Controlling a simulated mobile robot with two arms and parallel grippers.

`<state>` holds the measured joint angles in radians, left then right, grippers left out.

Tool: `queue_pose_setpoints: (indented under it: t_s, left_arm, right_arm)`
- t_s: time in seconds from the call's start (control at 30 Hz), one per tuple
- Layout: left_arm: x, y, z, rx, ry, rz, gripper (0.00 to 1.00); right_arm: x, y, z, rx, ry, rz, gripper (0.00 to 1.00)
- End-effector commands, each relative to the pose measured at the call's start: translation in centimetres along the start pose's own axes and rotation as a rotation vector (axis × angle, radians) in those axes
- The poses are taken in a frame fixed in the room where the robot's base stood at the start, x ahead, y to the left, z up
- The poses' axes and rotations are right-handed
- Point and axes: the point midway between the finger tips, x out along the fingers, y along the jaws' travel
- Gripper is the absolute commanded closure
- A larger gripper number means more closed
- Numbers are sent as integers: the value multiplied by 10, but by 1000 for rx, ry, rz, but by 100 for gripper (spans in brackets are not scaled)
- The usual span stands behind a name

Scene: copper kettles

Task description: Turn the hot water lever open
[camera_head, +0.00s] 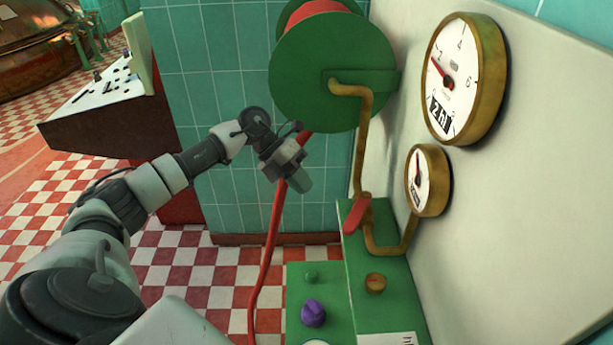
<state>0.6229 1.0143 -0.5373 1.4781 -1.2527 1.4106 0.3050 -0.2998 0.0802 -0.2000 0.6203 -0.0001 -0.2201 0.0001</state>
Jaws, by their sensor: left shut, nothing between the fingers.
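A red lever (357,217) sits on the brass pipe (362,150) above the green box (375,265). It slants, with its lower end to the left. It is the only lever I see on this pipe; no label on it is readable. My left gripper (300,184) points downward, above and to the left of the lever, and appears apart from it. Its fingers are shut with nothing between them. My right gripper is not in view.
A green hose reel (330,75) hangs above, and its red hose (268,265) runs down past my left gripper. A purple knob (313,313) and a brass knob (375,283) are below. Two gauges (466,75) (428,180) are on the right. A control desk (110,110) stands at left.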

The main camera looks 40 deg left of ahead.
Motion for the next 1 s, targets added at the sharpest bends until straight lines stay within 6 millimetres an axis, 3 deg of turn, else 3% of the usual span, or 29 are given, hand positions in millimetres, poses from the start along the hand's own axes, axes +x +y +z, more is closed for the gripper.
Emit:
queue_pose_setpoints:
  t_s: [0.3, 0.53, 1.0]
  left_arm:
    - [67, -4, -1, -2, 5, -5, 100]
    - [88, -26, 0, 1, 1, -4, 100]
    - [95, -28, 0, 0, 0, -2, 100]
  right_arm:
    - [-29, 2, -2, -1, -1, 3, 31]
    - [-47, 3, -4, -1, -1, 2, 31]
    - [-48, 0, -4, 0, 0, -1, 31]
